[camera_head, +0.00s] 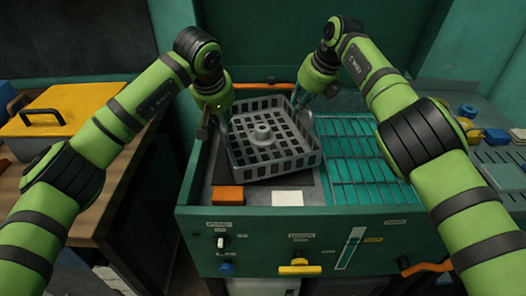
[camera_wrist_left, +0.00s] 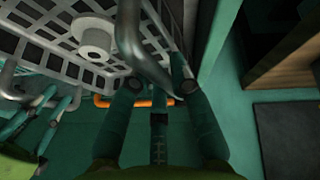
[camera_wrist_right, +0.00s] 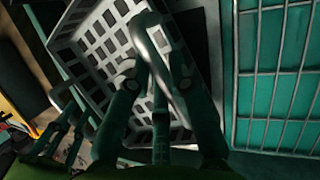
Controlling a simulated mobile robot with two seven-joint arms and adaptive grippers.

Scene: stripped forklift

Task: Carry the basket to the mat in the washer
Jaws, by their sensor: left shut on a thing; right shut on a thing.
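The grey slotted basket (camera_head: 270,165) has a round hub in its middle and a metal handle on each side. It is over the dark mat (camera_head: 309,186) in the left part of the green washer (camera_head: 300,225), looking slightly turned; I cannot tell whether it touches the mat. The basket hides most of the mat. My left gripper (camera_head: 222,122) is shut on the basket's left handle, which shows in the left wrist view (camera_wrist_left: 140,45). My right gripper (camera_head: 302,98) is shut on the right handle, which shows in the right wrist view (camera_wrist_right: 155,50).
A wire grate (camera_head: 365,160) fills the washer's right part. An orange block (camera_head: 228,196) and a white block (camera_head: 288,198) are at the front edge. An orange bar (camera_head: 265,86) runs behind.

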